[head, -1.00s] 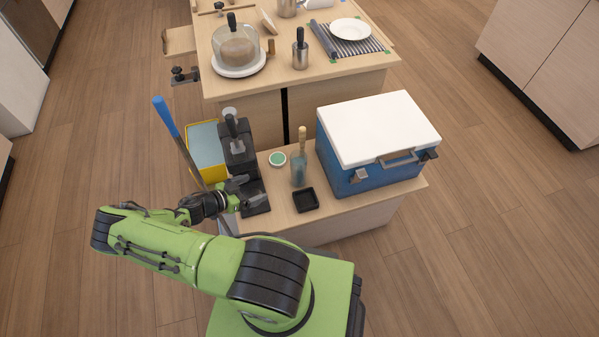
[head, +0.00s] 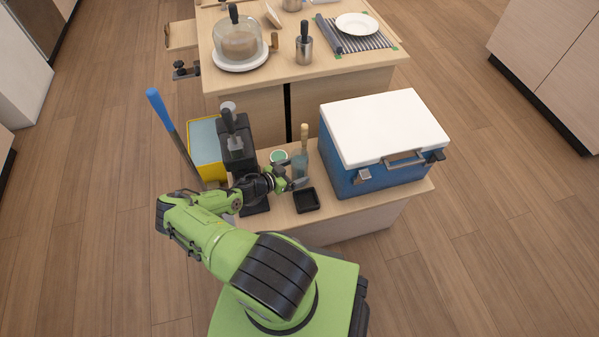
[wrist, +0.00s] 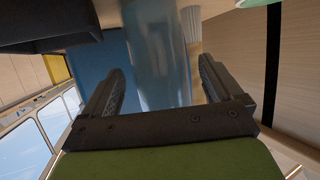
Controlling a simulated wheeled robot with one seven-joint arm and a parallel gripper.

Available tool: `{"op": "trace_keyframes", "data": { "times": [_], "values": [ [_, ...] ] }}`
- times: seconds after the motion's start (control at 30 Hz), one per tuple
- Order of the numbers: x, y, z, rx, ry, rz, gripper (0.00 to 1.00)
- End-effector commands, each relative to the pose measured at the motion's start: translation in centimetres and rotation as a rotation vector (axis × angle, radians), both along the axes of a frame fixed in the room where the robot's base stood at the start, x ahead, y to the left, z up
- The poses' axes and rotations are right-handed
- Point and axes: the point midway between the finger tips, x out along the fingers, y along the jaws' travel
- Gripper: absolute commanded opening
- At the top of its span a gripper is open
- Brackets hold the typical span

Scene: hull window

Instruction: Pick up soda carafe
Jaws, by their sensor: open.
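The soda carafe (head: 300,163) appears to be the clear bluish vessel with a light wooden stick-like top, standing upright on the low cabinet left of the cooler. In the wrist view the clear carafe (wrist: 158,50) fills the space between and beyond my two fingers. My gripper (head: 294,180) is at the carafe's near-left side, low on its body. In the wrist view my gripper (wrist: 165,82) is open, one finger on each side of the carafe. I cannot tell whether either finger touches it.
A blue cooler with a white lid (head: 385,130) stands close on the right. A small black tray (head: 306,200) lies in front of the carafe. A black machine (head: 236,150) and a yellow-edged box (head: 206,150) stand left. A green-topped round item (head: 278,156) is just behind.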

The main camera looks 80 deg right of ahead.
Motion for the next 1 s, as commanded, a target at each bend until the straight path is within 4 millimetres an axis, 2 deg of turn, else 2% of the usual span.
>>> {"op": "trace_keyframes", "data": {
  "times": [0.03, 0.13, 0.37, 0.47, 0.87, 1.0],
  "values": [
    [-0.7, -0.7, -0.8, -0.001, 0.004, -0.001, 0.93],
    [-1.4, -1.8, -1.2, 0.000, 0.002, -0.001, 0.93],
    [-1.6, -2.1, -1.2, 0.001, 0.001, 0.000, 0.93],
    [-1.6, -2.1, -1.2, 0.001, 0.001, 0.000, 0.81],
    [-1.5, -2.1, -1.2, 0.001, 0.001, 0.000, 0.19],
    [-1.5, -2.1, -1.1, -0.002, 0.002, 0.000, 0.19]
  ]
}}
